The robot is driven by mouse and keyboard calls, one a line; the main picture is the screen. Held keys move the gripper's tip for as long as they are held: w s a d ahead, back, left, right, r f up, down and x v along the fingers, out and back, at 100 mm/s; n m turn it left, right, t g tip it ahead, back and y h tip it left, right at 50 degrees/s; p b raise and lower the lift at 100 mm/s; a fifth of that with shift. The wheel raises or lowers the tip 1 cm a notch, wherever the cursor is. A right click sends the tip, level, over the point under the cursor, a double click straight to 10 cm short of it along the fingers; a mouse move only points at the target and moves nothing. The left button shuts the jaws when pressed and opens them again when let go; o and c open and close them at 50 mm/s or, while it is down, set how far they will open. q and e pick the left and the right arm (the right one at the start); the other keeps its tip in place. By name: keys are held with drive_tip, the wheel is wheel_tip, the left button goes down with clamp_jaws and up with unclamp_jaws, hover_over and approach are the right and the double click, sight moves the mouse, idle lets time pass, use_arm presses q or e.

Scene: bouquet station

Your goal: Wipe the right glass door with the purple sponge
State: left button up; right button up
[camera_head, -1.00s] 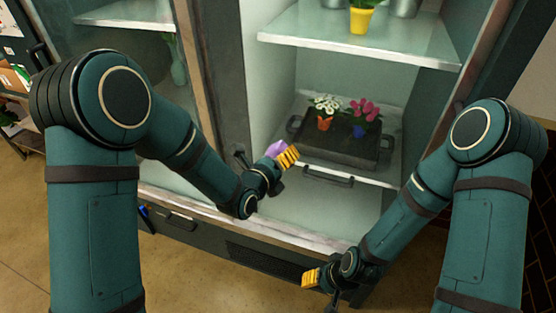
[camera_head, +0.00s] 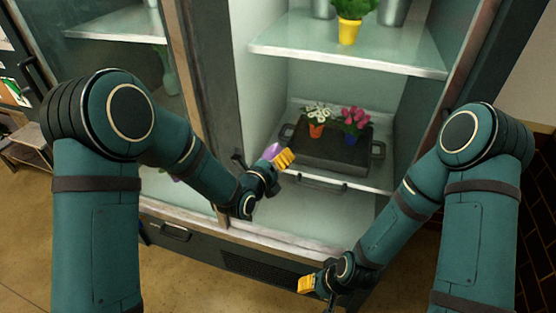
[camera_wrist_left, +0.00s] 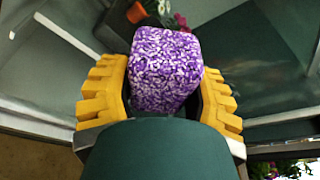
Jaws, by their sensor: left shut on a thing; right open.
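The purple sponge (camera_head: 272,151) is held in my left gripper (camera_head: 280,157), in front of the glass cabinet. In the left wrist view the mottled purple and white sponge (camera_wrist_left: 165,68) sits between the yellow fingers of my left gripper (camera_wrist_left: 163,92), shut on it. The sponge shows no clear contact with any glass. My right gripper (camera_head: 308,284) is open and empty, low in front of the cabinet's base. The glass door panel (camera_head: 350,90) on the right side of the cabinet is hard to make out; the shelves show clearly through that side.
Inside the cabinet, a dark tray (camera_head: 335,158) holds an orange pot (camera_head: 316,131) and a blue pot with pink flowers (camera_head: 354,120). A yellow pot (camera_head: 348,31) stands on the upper shelf (camera_head: 340,52). A cabinet post (camera_head: 207,100) divides the two sides. A low wooden rack (camera_head: 28,140) stands at left.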

sight(321, 158)
use_arm(q)
drive_tip(key=shift+w+d+b, duration=0.15)
drive_tip(key=shift+w+b, duration=0.1)
drive_tip(key=shift+w, duration=0.25)
drive_tip(key=shift+w+d+b, duration=0.15)
drive_tip(key=shift+w+b, duration=0.05)
drive_tip(key=shift+w, duration=0.3)
drive_tip(key=shift+d, duration=0.1)
drive_tip(key=shift+s+d+f+b, duration=0.1)
drive_tip(key=shift+s+d+b, duration=0.3)
drive_tip(key=shift+d+b, duration=0.4)
drive_tip(key=shift+s+d+b, duration=0.25)
drive_tip(key=shift+d+b, duration=0.1)
drive_tip(key=shift+d, duration=0.45)
drive_tip(key=shift+s+d+b, duration=0.2)
drive_tip(key=shift+d+b, duration=0.1)
drive_tip(key=shift+d, duration=0.45)
drive_tip(key=shift+s+d+b, duration=0.25)
drive_tip(key=shift+d+b, duration=0.05)
drive_tip(key=shift+d, duration=0.5)
drive_tip(key=shift+s+d+b, duration=0.2)
drive_tip(key=shift+d+b, duration=0.05)
drive_tip(key=shift+d, duration=0.5)
drive_tip(key=shift+s+d, duration=0.2)
drive_tip(key=shift+d, duration=0.3)
drive_tip(key=shift+s+d, duration=0.2)
drive_tip(key=shift+d, duration=0.3)
drive_tip(key=shift+r, duration=0.25)
